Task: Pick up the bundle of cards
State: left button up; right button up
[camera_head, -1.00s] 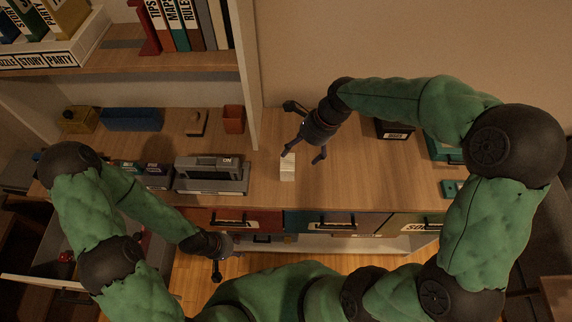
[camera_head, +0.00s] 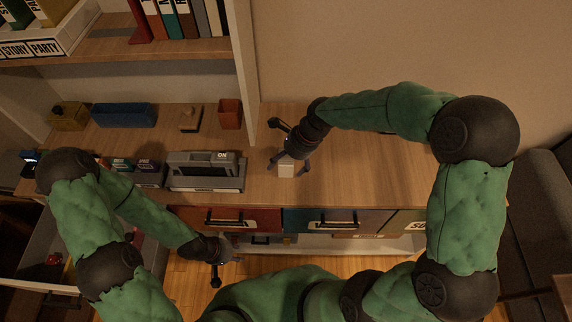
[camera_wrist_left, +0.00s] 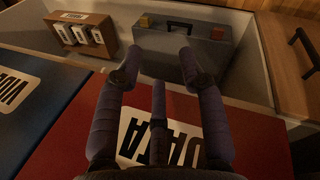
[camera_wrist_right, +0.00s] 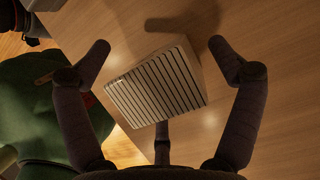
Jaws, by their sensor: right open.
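The bundle of cards (camera_head: 286,171) is a small pale block on the wooden counter, near its front edge. In the right wrist view the bundle (camera_wrist_right: 155,85) shows thin dark stripes on its face. My right gripper (camera_head: 289,164) is right over it, with fingers spread on either side. In the right wrist view the gripper (camera_wrist_right: 161,47) is open, and gaps show between the fingers and the bundle. My left gripper (camera_head: 222,268) is low at the front, away from the bundle. In the left wrist view its fingers (camera_wrist_left: 160,64) are apart and empty.
Drawers (camera_head: 320,221) line the counter front. Below my left gripper, a grey case (camera_wrist_left: 180,52) sits in a drawer. The counter right of the bundle looks clear.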

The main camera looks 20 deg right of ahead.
jog(key=c, duration=1.4)
jog(key=shift+c, duration=0.3)
